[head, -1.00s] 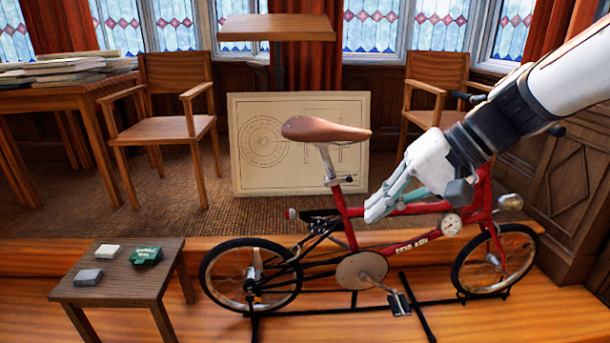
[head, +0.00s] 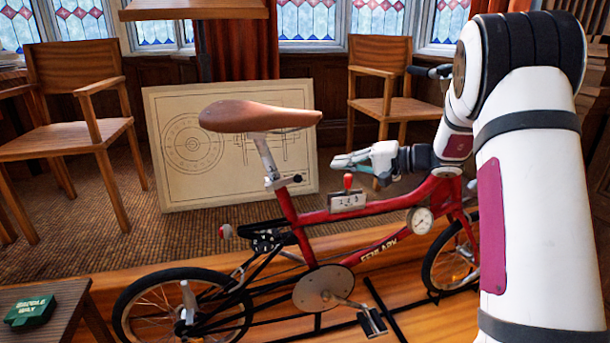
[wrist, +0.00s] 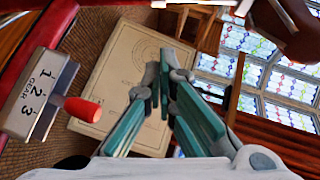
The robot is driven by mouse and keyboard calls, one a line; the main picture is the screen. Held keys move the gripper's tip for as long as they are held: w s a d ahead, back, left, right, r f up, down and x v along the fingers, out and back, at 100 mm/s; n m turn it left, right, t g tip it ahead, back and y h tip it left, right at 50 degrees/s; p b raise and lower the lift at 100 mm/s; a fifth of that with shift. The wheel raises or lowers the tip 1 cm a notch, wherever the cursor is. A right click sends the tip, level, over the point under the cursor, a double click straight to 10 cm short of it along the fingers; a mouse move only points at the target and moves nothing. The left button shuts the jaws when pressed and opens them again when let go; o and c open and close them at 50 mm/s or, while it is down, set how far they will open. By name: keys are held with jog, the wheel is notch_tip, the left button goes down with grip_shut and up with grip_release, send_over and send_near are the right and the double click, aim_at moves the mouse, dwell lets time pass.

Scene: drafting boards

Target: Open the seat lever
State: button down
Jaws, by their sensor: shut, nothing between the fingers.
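The red bicycle (head: 390,243) stands in the middle of the head view with its brown saddle (head: 258,117) on a silver post. A clamp with a small dark-tipped seat lever (head: 290,181) sits at the foot of the post, on top of the red frame tube. My gripper (head: 337,164) is shut and empty, to the right of the lever and apart from it, above the top tube. In the wrist view the fingers (wrist: 166,62) point toward the drawing board, and the saddle (wrist: 292,28) is at the upper right. The lever cannot be made out clearly there.
A gear box with a red-knobbed stick (head: 347,199) stands on the tube just below my gripper; it also shows in the wrist view (wrist: 36,92). A drawing board (head: 180,190) leans behind the bicycle. A small table (head: 72,305) with a green box is at lower left.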

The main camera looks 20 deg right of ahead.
aim_at(284, 183)
dwell(0.3)
jog(key=w+a+f+b, duration=0.1)
jog(key=w+a+f, duration=0.1)
jog(key=a, duration=0.6)
jog(key=shift+w+a+f, duration=0.35)
jog(key=shift+f, duration=0.05)
jog(key=shift+s+f+t+b, duration=0.1)
jog(key=shift+t+b, duration=0.2)
jog(key=shift+b, duration=0.4)
jog(key=shift+s+m+h+b, duration=0.2)
jog(key=shift+m+h+b, duration=0.1)
